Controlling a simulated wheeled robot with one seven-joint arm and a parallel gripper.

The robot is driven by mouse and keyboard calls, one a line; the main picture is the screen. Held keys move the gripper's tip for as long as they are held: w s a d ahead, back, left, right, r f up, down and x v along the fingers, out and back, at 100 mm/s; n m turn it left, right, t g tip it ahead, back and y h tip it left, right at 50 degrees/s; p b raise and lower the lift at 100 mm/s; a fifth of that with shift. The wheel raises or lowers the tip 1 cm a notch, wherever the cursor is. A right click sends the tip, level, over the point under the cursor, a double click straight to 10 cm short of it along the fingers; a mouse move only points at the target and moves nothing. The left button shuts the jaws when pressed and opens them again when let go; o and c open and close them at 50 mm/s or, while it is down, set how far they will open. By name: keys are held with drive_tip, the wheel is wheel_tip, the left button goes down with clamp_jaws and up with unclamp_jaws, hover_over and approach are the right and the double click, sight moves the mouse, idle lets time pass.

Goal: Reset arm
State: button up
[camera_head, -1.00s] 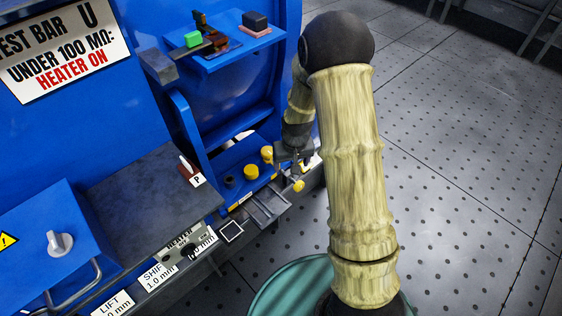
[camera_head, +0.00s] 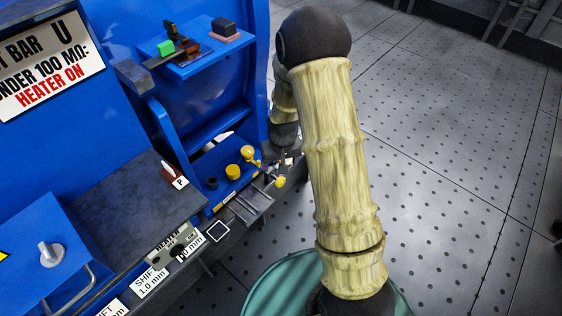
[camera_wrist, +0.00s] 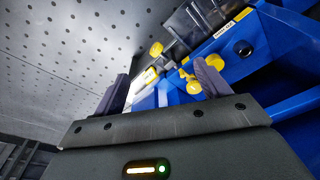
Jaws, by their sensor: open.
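My arm rises in front of the blue machine in the head view and bends down on its far side. My gripper (camera_head: 283,165) is partly hidden behind the arm there, near the right end of the machine's low shelf. In the wrist view my gripper (camera_wrist: 162,85) shows two dark fingers spread wide apart, with nothing held between them. Yellow knobs show beyond and near the fingers: one yellow knob (camera_wrist: 156,49) lies ahead, and another yellow piece (camera_wrist: 193,87) lies by the right finger. I cannot tell whether that piece touches the finger.
The blue machine (camera_head: 100,125) fills the left. A yellow cap (camera_head: 233,172) stands on the low shelf beside a metal rack (camera_head: 245,205). The perforated floor (camera_head: 440,170) at right is clear.

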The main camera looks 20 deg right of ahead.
idle(0.3)
drive_tip(key=s+r, duration=1.7)
wheel_tip(320, 180, up, 25)
drive_tip(key=p, duration=2.6)
drive_tip(key=shift+w+d+r+t, duration=0.15)
drive_tip(key=shift+d+t, duration=0.05)
drive_tip(key=shift+t, duration=0.2)
